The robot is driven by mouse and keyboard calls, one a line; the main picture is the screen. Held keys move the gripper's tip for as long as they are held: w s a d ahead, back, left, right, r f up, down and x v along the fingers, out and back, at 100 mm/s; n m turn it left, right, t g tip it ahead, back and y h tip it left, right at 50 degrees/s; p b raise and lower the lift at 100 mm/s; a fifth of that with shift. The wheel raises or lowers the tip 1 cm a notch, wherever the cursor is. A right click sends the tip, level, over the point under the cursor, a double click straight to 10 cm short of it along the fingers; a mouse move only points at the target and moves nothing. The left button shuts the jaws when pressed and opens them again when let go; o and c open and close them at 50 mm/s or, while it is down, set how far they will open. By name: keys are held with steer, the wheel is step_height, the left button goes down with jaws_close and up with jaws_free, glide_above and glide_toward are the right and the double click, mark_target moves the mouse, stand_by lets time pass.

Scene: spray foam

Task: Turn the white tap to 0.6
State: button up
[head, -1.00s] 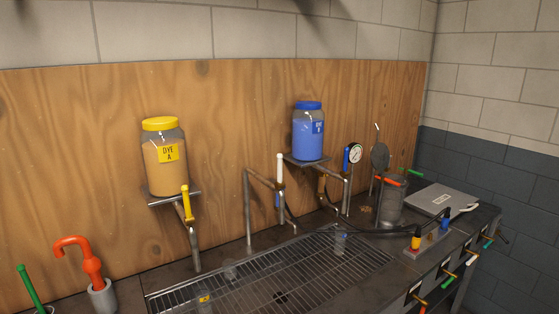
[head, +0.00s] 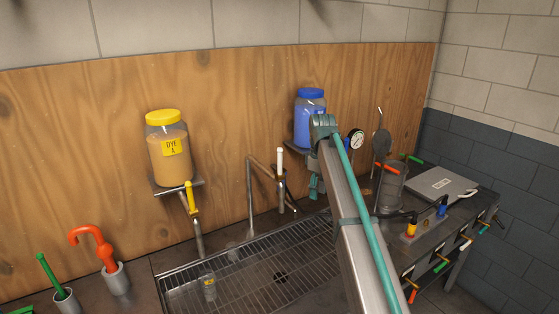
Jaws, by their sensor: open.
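The white tap (head: 280,161) has an upright white handle on a bent metal pipe, over the back of the metal grating, left of my arm. What looks like my gripper (head: 315,188), small and teal, shows beside my arm below the blue jar, a little right of the white tap and apart from it in the picture. Its fingers are too small to make out clearly, and nothing shows held in it. My arm hides part of the pipework behind it.
The yellow dye jar (head: 168,150) and its yellow tap (head: 191,198) stand left. The blue jar (head: 308,120) is partly covered by my arm. A gauge (head: 355,138) and metal pot (head: 392,190) stand right. The grating (head: 235,270) is largely open in front.

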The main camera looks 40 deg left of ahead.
steer(key=s+a+r+n, duration=0.1)
steer(key=s+a+r, duration=0.1)
steer(key=r, duration=0.4)
steer(key=s+a+r+n, duration=0.1)
steer(key=s+a+r, duration=0.1)
steer(key=a+r, duration=0.3)
steer(key=s+a+r+n+p, duration=0.1)
steer(key=s+a+r, duration=0.2)
steer(key=r, duration=0.6)
steer(key=shift+a, duration=0.4)
steer(key=shift+f+b, duration=0.85)
steer(key=shift+f, duration=0.2)
glide_above(280, 180)
steer(key=f, duration=0.9)
steer(key=shift+w+a, duration=0.3)
steer(key=shift+a, duration=0.05)
jaws_close()
